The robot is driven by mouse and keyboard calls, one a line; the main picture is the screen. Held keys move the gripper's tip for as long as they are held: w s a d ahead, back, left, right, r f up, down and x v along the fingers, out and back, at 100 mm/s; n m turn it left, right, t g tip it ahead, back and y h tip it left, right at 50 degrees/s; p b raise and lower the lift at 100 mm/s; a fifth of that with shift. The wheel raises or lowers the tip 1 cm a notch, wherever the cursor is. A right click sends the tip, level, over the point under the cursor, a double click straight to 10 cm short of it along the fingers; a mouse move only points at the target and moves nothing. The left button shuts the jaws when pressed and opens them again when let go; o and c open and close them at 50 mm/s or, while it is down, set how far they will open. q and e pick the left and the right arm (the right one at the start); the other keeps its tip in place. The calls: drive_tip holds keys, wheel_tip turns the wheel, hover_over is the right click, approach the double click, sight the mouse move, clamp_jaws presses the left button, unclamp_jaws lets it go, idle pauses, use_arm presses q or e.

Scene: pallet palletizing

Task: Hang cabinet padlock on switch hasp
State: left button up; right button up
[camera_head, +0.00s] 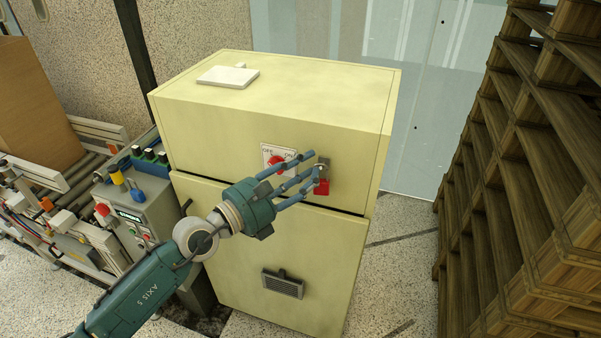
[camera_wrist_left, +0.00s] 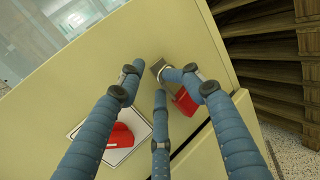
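The red cabinet padlock (camera_head: 322,187) is at the switch hasp (camera_head: 323,162) on the upper front of the cream cabinet (camera_head: 240,135). In the left wrist view the padlock (camera_wrist_left: 186,102) sits partly behind one finger, just below the metal hasp (camera_wrist_left: 158,67). I cannot tell whether its shackle passes through the hasp. My left gripper (camera_head: 314,170) has its blue fingers at the hasp and padlock. In the left wrist view its fingers (camera_wrist_left: 153,78) are spread apart with nothing clamped between them. My right gripper is out of view.
A red rotary switch on a white plate (camera_head: 266,152) is left of the hasp, under my fingers. A flat white object (camera_head: 228,77) lies on the cabinet top. Stacked wooden pallets (camera_head: 530,160) stand at right, and a control box (camera_head: 145,200) and conveyor at left.

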use_arm(q)
drive_tip(key=v, duration=1.2)
drive_tip(key=w+a+f+n+t+y, duration=0.1)
drive_tip(key=w+a+f+n+y, duration=0.25)
drive_tip(key=a+f+n, duration=0.4)
drive_tip(key=w+a+f+n+t+y, duration=0.1)
drive_tip(key=w+a+f+n+y, duration=0.25)
drive_tip(key=f+n, duration=0.6)
drive_tip(key=s+a+f+n+g+y, duration=0.1)
drive_tip(key=s+a+f+n+y, duration=0.15)
drive_tip(key=f, duration=0.55)
drive_tip(key=s+a+f+n+g+y, duration=0.1)
drive_tip(key=s+a+f+n, duration=0.2)
drive_tip(key=f, duration=0.6)
drive_tip(key=s+a+f+n+g+y, duration=0.1)
drive_tip(key=s+a+f+n+y, duration=0.15)
drive_tip(key=f+n, duration=0.4)
drive_tip(key=s+a+f+n+g, duration=0.2)
drive_tip(key=s+f+n+g, duration=0.4)
drive_tip(key=s+f, duration=1.2)
drive_tip(key=s+d+f+n+g, duration=0.2)
drive_tip(key=s+d+f+n, duration=0.1)
drive_tip(key=s, duration=0.9)
drive_tip(key=s+d+f+n+g, duration=0.2)
drive_tip(key=s+f+n, duration=0.3)
drive_tip(key=s, duration=0.8)
wheel_tip(320, 180, down, 3)
drive_tip(key=shift+s+d+r+n+y, duration=0.1)
drive_tip(key=shift+s+d+n+y, duration=0.2)
drive_tip(key=shift+d, duration=0.2)
